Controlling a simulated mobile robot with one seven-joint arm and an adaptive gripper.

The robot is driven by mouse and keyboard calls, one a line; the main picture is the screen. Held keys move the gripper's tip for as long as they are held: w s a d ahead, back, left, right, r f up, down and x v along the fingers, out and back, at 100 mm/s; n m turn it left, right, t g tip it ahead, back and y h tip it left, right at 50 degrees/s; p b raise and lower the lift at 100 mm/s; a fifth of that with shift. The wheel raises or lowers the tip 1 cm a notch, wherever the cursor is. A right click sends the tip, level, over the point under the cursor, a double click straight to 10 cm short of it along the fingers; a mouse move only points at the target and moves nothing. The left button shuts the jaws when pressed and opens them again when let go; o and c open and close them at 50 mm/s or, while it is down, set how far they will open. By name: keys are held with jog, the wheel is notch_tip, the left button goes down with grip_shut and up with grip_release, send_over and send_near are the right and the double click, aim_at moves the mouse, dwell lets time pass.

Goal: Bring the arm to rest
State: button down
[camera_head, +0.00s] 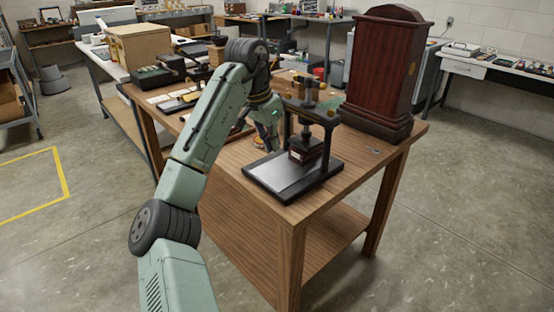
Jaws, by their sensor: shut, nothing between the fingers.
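My arm (210,120) rises from the bottom of the view, bends at a dark joint high over the wooden table (232,172), and comes down behind a black press. My gripper (272,148) is at the arm's far end, low over the table top, just left of and behind the press. It is small in the picture and partly hidden. It is shut, with nothing seen in it. Whether its tips touch the table cannot be told.
The black press (325,140) with a grey base plate stands at the table's front. A tall dark red wooden case (385,75) stands at the right. Tools and a box (140,45) crowd the back left. Floor is open left and right of the table.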

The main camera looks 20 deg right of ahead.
jog(key=shift+v, duration=1.15)
